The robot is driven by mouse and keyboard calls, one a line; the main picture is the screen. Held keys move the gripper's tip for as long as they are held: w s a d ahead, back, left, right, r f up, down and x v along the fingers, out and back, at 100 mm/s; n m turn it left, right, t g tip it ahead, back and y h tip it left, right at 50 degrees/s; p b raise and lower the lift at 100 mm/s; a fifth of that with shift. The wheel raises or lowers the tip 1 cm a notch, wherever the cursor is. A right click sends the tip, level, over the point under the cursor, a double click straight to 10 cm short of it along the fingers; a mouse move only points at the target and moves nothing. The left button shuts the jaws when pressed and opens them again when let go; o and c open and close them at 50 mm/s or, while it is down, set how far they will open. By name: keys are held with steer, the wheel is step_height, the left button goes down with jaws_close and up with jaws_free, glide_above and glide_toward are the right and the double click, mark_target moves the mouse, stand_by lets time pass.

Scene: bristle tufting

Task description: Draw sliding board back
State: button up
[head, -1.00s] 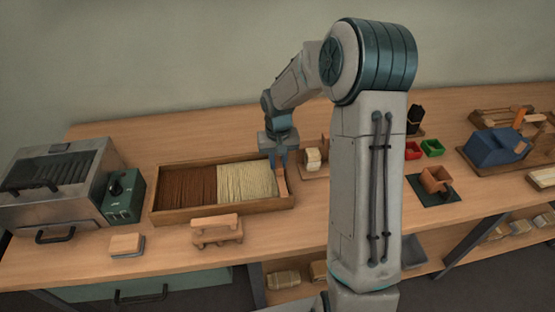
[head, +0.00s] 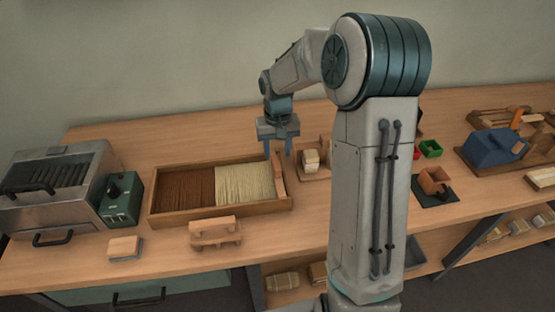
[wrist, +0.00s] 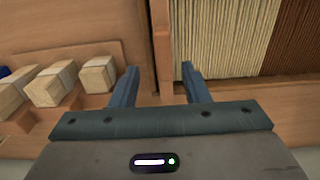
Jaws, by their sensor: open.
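The wooden sliding board (head: 279,179) stands upright at the right end of the long wooden tray (head: 220,209), beside the pale bristles (head: 243,181). Dark brown bristles (head: 187,188) fill the tray's left part. My gripper (head: 278,154) is open and empty above the board, pointing down. In the wrist view my gripper (wrist: 159,82) has a finger on each side of an upright wooden strip at the tray's end. I cannot tell there whether that strip is the board or the tray wall. The pale bristles lie to the right of the fingers.
A holder with pale wooden blocks (head: 311,160) stands close to the right of the tray. A small wooden stand (head: 215,233) sits in front of it. A green control box (head: 122,199) and a metal machine (head: 58,190) are on the left. The table behind the tray is clear.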

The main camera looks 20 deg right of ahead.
step_height(320, 180, up, 9)
steer(key=shift+f, duration=0.2)
stand_by(0.4)
steer(key=s+a+r+t, duration=0.1)
steer(key=s+t, duration=0.2)
steer(key=s, duration=2.2)
steer(key=shift+r+n, duration=0.2)
steer(key=shift+n, duration=0.2)
